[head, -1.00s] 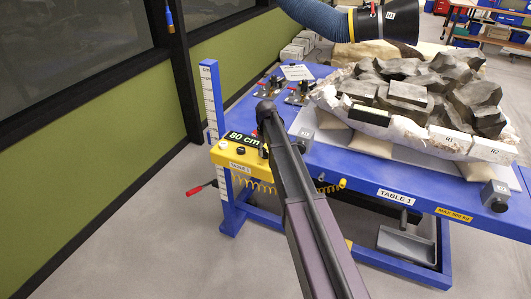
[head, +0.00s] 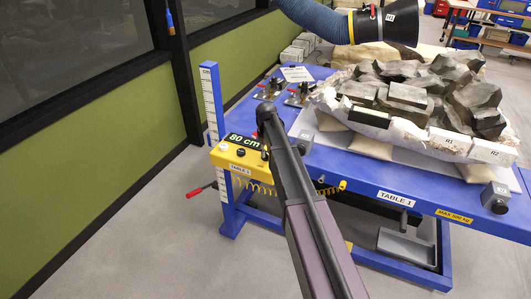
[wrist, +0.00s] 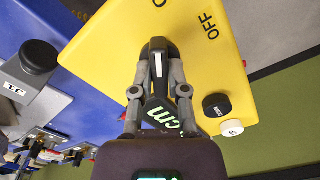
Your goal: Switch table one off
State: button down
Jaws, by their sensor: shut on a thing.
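The yellow control box (head: 250,162) labelled TABLE 1 is on the near left corner of the blue table (head: 350,179), also labelled TABLE 1. In the wrist view the yellow box (wrist: 205,65) carries an OFF label, right of a black switch handle (wrist: 158,46) with a white mark. My gripper (wrist: 158,68) has its fingers on either side of this handle and is shut on it. The second label is cut off by the top edge. A black knob (wrist: 216,105) and a white button (wrist: 231,128) are at the box's lower right. In the head view my arm hides the gripper.
A display (head: 243,141) reads 80 cm beside a white scale post (head: 211,100). Grey rocks (head: 405,92) lie in a white jacket on the table. A blue hose with a black hood (head: 386,23) hangs above. A red-handled crank (head: 195,192) sticks out left. Floor at left is clear.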

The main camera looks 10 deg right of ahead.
jog(key=m, duration=0.5)
jog(key=shift+m, duration=0.4)
jog(key=m, duration=0.5)
jog(key=shift+m, duration=0.3)
jog(key=c, duration=0.6)
grip_release()
jog(key=shift+c, duration=0.2)
